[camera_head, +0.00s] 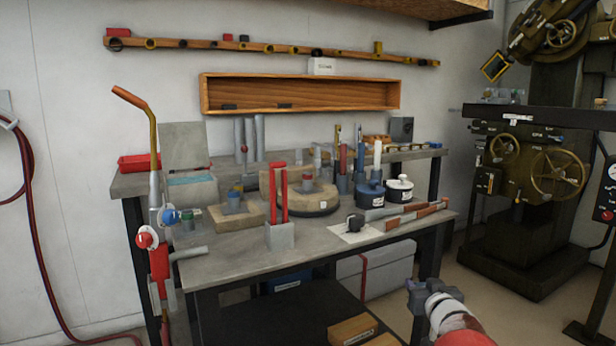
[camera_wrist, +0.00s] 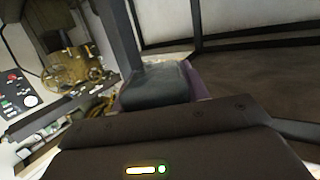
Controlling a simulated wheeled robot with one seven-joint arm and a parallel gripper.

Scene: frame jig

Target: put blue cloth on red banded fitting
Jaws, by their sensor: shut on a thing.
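My gripper (camera_head: 416,294) is low at the right in the head view, in front of the bench and apart from it. In the wrist view my gripper (camera_wrist: 155,85) shows a dark grey finger, with purple edges of a held thing (camera_wrist: 197,82) beside it. The held thing is mostly hidden; it may be the blue cloth, but its colour looks purple here. A small grey fitting with a red band (camera_head: 308,181) stands on a round, dark-rimmed block (camera_head: 322,203) on the bench. No cloth shows on that fitting.
The grey bench (camera_head: 330,253) holds a wooden block with a blue-banded fitting (camera_head: 233,201), two upright red rods (camera_head: 284,195) in a grey block, and blue and white pots (camera_head: 370,192). A torch (camera_head: 160,265) stands at its left. Dark machinery (camera_head: 525,190) stands at the right.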

